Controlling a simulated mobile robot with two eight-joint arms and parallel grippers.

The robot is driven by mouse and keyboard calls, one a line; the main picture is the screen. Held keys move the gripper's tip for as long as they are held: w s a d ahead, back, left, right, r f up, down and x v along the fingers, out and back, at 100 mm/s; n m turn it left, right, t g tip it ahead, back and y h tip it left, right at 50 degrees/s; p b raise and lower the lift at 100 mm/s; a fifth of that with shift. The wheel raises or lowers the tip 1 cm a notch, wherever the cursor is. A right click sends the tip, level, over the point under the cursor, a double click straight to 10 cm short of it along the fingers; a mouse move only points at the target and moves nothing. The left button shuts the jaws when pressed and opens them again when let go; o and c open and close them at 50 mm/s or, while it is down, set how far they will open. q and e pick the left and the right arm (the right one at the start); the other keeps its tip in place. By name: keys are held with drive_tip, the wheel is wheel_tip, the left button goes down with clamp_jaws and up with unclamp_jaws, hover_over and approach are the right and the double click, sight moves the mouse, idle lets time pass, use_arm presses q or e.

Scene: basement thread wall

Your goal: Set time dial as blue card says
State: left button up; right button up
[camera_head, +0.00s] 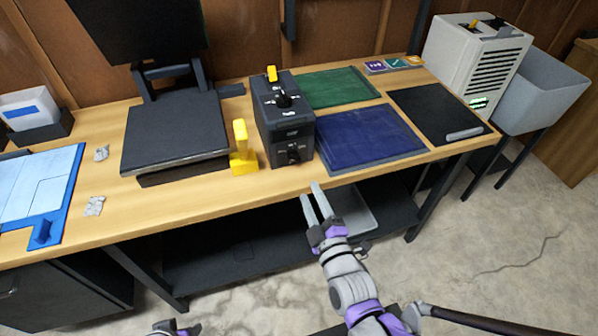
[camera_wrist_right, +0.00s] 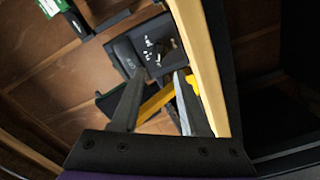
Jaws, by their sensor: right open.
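A black box-shaped device (camera_head: 284,122) stands on the bench with a round black dial on its top, a yellow lever beside the dial and another knob on its front face. The device also shows in the right wrist view (camera_wrist_right: 155,50), beyond my fingers. I cannot read its markings. My right gripper (camera_head: 310,190) is open and empty, in front of the bench edge below the device. Of my left arm, only a small part shows at the bottom edge.
A yellow block-like piece (camera_head: 242,150) stands just left of the device. A blue mat (camera_head: 368,138) and a green mat (camera_head: 335,88) lie to its right. A black flat machine (camera_head: 175,130) stands to the left. A grey heater-like unit (camera_head: 478,60) stands at the right end.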

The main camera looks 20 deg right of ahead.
sight(296, 161)
drive_tip(key=w+b, duration=0.1)
drive_tip(key=w, duration=0.9)
drive_tip(key=shift+w+a, duration=0.15)
drive_tip(key=shift+c, duration=0.3)
clamp_jaws()
